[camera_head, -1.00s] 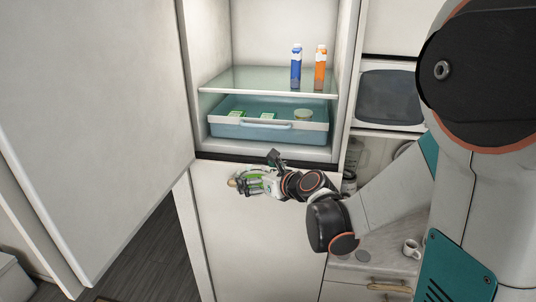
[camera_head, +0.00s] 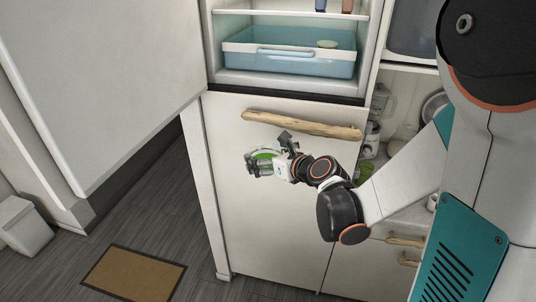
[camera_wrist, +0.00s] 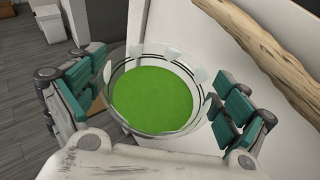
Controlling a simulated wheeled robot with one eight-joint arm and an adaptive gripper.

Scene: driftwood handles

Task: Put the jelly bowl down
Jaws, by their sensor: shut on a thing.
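The jelly bowl (camera_wrist: 154,98) is a clear round bowl with bright green jelly inside. It fills the middle of the wrist view, between the teal finger pads of my gripper (camera_wrist: 158,105). My gripper is shut on it. In the head view my gripper (camera_head: 262,163) holds the bowl (camera_head: 266,155) in the air in front of the lower white fridge door, below its driftwood handle. The gripper hides part of the bowl there.
The driftwood handle (camera_head: 302,124) juts from the lower door. A counter lies at the right. A brown mat (camera_head: 134,274) and a white bin (camera_head: 22,226) are on the floor.

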